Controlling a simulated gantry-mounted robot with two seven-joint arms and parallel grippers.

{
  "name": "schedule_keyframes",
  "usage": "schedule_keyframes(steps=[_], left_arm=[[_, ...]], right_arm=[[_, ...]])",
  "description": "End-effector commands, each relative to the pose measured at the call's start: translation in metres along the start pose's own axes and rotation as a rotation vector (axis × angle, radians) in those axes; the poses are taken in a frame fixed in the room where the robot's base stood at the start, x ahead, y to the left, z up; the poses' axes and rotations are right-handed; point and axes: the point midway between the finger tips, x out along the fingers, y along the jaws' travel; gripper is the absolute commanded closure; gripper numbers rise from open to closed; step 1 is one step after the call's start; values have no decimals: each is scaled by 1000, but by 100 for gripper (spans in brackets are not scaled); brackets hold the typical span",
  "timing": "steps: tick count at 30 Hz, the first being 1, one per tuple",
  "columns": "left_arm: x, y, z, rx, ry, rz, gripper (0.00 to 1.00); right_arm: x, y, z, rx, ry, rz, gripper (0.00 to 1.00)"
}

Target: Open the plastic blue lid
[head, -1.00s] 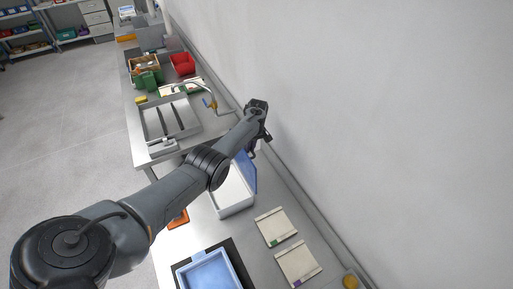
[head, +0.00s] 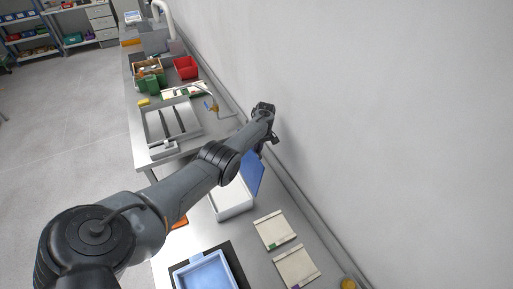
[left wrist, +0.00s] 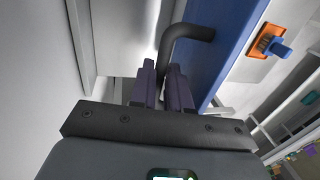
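The blue plastic lid (head: 256,178) stands tilted up on the wall side of a white box (head: 233,203) in the head view. The box shows its open white inside, partly hidden by my left arm. In the left wrist view the lid (left wrist: 225,42) is a blue panel with a dark bent handle (left wrist: 190,33). My left gripper (left wrist: 163,72) has its two fingers on either side of the handle's lower end and appears shut on it. In the head view the left gripper (head: 268,143) is above the lid near the wall. My right gripper is not in view.
A blue tray (head: 234,265) lies in front of the box. Two pale panels (head: 273,229) lie to its right. A grey metal tray (head: 153,128), a green bin (head: 150,86) and a red bin (head: 186,67) stand farther back. The wall (head: 380,120) closely borders the bench.

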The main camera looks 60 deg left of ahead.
Motion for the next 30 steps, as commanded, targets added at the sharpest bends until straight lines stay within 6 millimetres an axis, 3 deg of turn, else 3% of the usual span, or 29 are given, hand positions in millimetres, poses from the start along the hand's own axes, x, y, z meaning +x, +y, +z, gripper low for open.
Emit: schedule_keyframes(steps=[1, 4, 17, 30], left_arm=[[5, 0, 4, 5, -7, -8, 77], [3, 0, 3, 5, -4, -6, 62], [-6, 0, -1, 4, 3, 1, 62], [-74, 1, -1, 4, 5, 2, 62]], right_arm=[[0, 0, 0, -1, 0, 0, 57], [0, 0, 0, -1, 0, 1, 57], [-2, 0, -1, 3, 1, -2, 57], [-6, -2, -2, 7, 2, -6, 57]])
